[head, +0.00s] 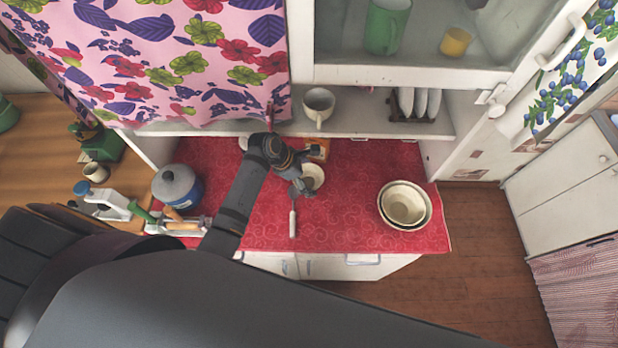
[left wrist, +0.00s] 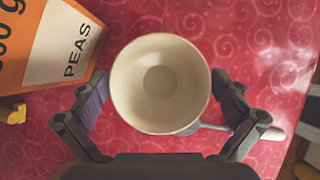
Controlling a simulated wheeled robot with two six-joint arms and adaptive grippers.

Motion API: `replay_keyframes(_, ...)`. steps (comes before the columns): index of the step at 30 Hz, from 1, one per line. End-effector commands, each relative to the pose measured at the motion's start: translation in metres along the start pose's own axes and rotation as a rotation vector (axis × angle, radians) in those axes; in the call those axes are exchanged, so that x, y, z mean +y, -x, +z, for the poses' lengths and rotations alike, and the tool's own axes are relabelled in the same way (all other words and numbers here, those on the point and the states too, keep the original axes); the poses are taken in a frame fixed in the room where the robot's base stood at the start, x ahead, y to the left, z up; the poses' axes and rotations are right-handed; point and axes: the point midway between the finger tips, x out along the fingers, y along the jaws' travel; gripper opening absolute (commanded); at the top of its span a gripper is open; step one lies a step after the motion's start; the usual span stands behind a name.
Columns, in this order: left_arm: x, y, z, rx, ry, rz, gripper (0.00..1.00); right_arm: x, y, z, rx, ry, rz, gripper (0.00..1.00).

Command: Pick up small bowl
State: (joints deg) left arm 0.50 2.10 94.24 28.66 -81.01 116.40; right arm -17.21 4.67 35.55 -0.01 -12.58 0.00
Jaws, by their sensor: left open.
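A small cream bowl (head: 314,175) stands upright and empty on the red oilcloth counter (head: 340,215). In the left wrist view the bowl (left wrist: 160,84) sits between the open fingers of my left gripper (left wrist: 160,105), with the left finger at its left side and the right finger at its right side. Whether the fingers touch it is not clear. In the head view my left gripper (head: 307,172) is over the bowl and hides part of it. My right gripper is not in view.
An orange and white peas box (left wrist: 55,45) stands close to the bowl. A white-handled utensil (head: 293,222) lies in front. Larger nested bowls (head: 405,204) stand at the right. A shelf with a white cup (head: 319,104) overhangs the back. A blue and grey pot (head: 176,186) is at left.

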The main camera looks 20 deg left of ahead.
Motion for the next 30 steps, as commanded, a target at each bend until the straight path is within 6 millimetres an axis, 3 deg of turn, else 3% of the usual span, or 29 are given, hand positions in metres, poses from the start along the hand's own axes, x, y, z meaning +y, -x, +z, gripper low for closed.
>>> replay_keyframes(6, 0.000, -0.001, -0.001, 0.000, 0.000, 0.001, 0.97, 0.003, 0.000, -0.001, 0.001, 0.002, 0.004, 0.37)
replay_keyframes(15, 0.000, -0.001, -0.001, 0.000, 0.001, 0.000, 0.56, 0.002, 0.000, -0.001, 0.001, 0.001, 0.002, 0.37)
replay_keyframes(24, 0.001, 0.000, 0.001, -0.001, 0.000, 0.001, 0.56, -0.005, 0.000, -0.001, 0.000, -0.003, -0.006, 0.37)
replay_keyframes(30, 0.011, 0.009, 0.013, -0.002, -0.006, 0.000, 0.56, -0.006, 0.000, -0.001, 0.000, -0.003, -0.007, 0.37)
